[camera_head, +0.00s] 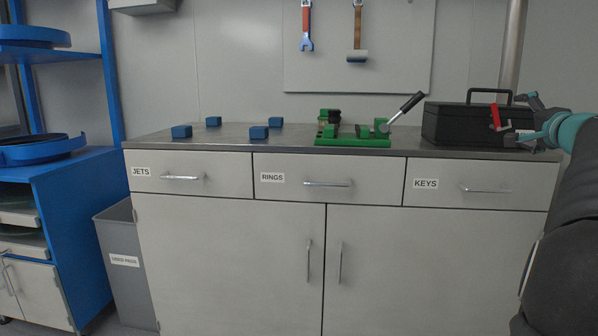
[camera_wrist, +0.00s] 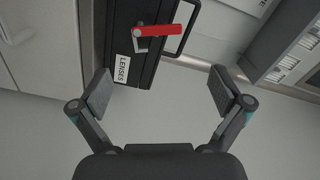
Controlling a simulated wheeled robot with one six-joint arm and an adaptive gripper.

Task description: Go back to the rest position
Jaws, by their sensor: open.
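My gripper (camera_head: 529,122) is at the right side of the head view, in front of the right end of the counter and the black toolbox (camera_head: 456,123). My arm comes in from the right edge. In the wrist view my gripper (camera_wrist: 162,95) is open, with its two padded fingers wide apart and nothing between them. The toolbox (camera_wrist: 150,70) shows beyond the fingers, with a red latch (camera_wrist: 157,31) and a label reading LENSES. The fingers look apart from the toolbox.
A grey counter (camera_head: 240,133) bears several blue blocks (camera_head: 181,132) and a green fixture with a lever (camera_head: 354,136). Drawers (camera_head: 330,180) sit below it. A grey bin (camera_head: 122,262) and blue shelving (camera_head: 80,190) stand at left. A tool board (camera_head: 400,45) hangs behind.

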